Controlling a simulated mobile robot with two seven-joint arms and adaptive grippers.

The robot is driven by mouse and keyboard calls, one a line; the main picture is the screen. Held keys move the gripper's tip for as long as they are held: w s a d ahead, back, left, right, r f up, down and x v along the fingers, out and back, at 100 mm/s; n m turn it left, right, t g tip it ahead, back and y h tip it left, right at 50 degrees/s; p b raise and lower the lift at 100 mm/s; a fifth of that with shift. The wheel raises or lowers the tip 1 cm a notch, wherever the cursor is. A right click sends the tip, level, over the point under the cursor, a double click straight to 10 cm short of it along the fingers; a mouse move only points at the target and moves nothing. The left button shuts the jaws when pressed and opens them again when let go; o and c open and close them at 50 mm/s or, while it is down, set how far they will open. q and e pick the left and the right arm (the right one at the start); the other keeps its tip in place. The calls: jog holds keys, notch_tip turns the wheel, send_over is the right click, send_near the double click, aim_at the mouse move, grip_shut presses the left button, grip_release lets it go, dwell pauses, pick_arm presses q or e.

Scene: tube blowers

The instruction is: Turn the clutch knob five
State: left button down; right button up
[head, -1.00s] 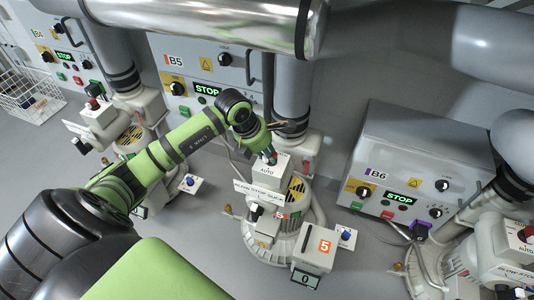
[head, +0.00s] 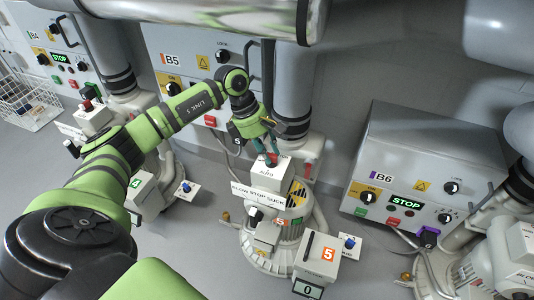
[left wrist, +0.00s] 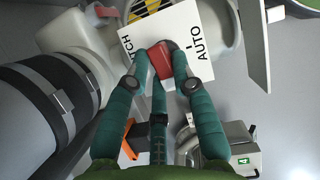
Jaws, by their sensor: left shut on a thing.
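The blower marked five (head: 266,236) stands in the middle of the head view. On its white clutch box (head: 267,184) sits a small red and dark knob (head: 271,160). The fingers of my left gripper (head: 270,152) come down onto this knob from above. In the left wrist view the teal fingers (left wrist: 162,68) are shut around the red knob (left wrist: 158,60). The white plate (left wrist: 186,26) under it reads "AUTO" on the right and "TCH" on the left; the rest of that word is hidden. The knob's exact pointing direction is hard to tell. My right gripper is not in view.
A grey vertical pipe (head: 292,85) rises close behind the gripper. The B5 panel (head: 182,50) is at the back left, and the B6 box (head: 420,165) stands to the right. Another blower (head: 150,192) marked 4 stands to the left, with my arm above it.

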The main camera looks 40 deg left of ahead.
pick_arm(q)
jog(key=shift+w+m, duration=0.1)
jog(key=shift+m, duration=0.5)
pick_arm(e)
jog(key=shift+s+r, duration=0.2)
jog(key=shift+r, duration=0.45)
pick_arm(q)
jog(key=c, duration=1)
grip_release()
jog(key=shift+c, duration=0.2)
jog(key=shift+r, duration=0.1)
jog(key=w+v, duration=0.1)
jog(key=v, duration=0.6)
jog(key=shift+s+r, duration=0.2)
jog(key=shift+s, duration=0.25)
jog(key=shift+a, duration=0.1)
